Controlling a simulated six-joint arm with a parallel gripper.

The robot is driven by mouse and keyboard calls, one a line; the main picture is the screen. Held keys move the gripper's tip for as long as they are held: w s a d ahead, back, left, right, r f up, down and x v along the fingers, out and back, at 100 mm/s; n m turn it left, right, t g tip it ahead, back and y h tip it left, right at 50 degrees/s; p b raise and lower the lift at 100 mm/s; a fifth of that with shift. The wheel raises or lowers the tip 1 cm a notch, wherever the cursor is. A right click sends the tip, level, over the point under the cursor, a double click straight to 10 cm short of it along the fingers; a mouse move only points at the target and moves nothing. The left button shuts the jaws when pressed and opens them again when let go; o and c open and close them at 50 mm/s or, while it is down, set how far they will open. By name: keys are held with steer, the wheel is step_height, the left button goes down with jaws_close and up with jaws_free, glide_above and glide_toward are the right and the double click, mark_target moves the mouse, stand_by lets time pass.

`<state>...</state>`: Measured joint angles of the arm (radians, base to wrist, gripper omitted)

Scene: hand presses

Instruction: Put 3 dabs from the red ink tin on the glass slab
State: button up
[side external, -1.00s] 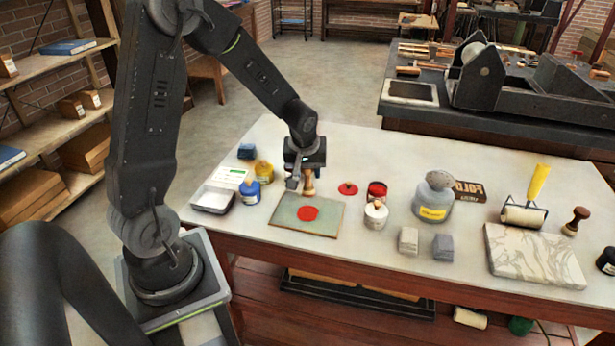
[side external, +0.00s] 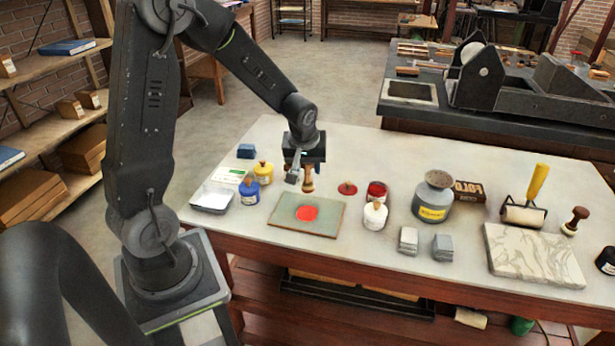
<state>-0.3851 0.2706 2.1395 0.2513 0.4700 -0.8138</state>
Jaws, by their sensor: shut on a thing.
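The glass slab (side external: 283,216) lies flat at the front left of the table, with one red ink patch (side external: 307,213) near its middle. My gripper (side external: 301,172) is shut on a small wooden-handled dabber (side external: 308,182), held upright above the slab's back edge. Whether the dabber's lower end touches anything is hard to tell. The red ink tin (side external: 377,190) stands open to the right of the slab, red ink showing inside. A red lid (side external: 347,188) with a small knob lies between the slab and the tin.
A white-capped jar (side external: 375,215) stands just in front of the tin. Blue (side external: 249,191) and yellow (side external: 264,172) jars and a white tray (side external: 212,199) are left of the slab. A grey bottle (side external: 433,197), two grey blocks (side external: 408,239) and a marble slab (side external: 535,255) are to the right.

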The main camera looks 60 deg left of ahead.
steer(key=w+d+r+t, duration=0.1)
steer(key=w+d, duration=0.1)
steer(key=w, duration=0.7)
steer(key=w+d+r, duration=0.1)
steer(key=w+d, duration=0.2)
steer(key=w, duration=0.7)
steer(key=shift+s+a+f, duration=0.1)
steer(key=shift+a+f, duration=0.05)
steer(key=shift+f, duration=1.25)
steer(key=shift+a+f, duration=0.1)
steer(key=shift+f, duration=1.3)
steer(key=shift+f, duration=0.7)
step_height(320, 180, up, 7)
